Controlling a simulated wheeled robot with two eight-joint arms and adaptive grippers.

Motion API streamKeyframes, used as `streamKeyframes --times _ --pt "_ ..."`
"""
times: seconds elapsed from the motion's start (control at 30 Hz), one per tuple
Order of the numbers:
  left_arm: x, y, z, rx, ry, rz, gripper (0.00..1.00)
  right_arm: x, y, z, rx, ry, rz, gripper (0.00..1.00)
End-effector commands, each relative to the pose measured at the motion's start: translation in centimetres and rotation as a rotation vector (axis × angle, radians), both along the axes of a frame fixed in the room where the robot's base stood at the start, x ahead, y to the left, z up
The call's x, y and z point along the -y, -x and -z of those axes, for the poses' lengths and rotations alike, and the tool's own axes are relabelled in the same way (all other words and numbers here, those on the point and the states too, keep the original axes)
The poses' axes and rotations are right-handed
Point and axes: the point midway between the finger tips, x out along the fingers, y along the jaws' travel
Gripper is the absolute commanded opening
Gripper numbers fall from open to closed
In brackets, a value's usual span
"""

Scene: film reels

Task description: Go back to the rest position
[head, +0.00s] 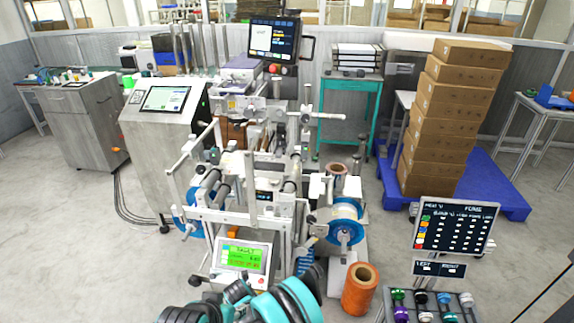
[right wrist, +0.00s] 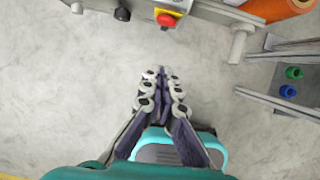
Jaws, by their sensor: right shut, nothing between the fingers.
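My right gripper (right wrist: 164,76) shows in the right wrist view with its fingers together and nothing between them. It hangs over bare grey floor, apart from any object. In the head view, teal and black parts of my own arms fill the bottom middle, and I cannot pick out the right fingertips there. My left gripper is not seen in either view.
The film machine (head: 240,205) stands close in front. An orange roll (head: 361,291) stands at its right, near a stand with coloured spools (head: 423,297). Boxes (head: 440,110) are stacked on a blue pallet (head: 490,185). The machine's red stop button (right wrist: 167,20) is ahead.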

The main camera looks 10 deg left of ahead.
Motion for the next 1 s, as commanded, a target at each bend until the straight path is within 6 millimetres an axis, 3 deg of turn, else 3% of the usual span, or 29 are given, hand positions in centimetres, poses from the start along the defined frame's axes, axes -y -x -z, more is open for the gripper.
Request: streamKeyframes --times 0.07,0.17,0.33,0.53,0.67,0.8,1.0 --pt "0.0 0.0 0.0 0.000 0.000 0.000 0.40 0.3 -0.3 -0.8 0.001 -0.011 0.026 0.00" --pt "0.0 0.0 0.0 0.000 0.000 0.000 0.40 1.5 -1.2 -3.5 0.006 -0.054 0.123 0.00" --pt "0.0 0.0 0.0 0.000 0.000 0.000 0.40 6.1 -2.9 -12.0 0.021 -0.201 0.448 0.00" --pt "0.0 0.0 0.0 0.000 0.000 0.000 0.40 13.1 -2.6 -21.7 0.036 -0.406 0.888 0.00" --pt "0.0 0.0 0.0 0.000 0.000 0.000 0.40 17.8 -0.9 -26.9 0.047 -0.543 1.170 0.00" --pt "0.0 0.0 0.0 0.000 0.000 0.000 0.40 22.8 2.0 -31.4 0.055 -0.697 1.472 0.00" --pt "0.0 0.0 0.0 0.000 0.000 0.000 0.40 29.0 7.6 -35.6 0.062 -0.927 1.897 0.00"
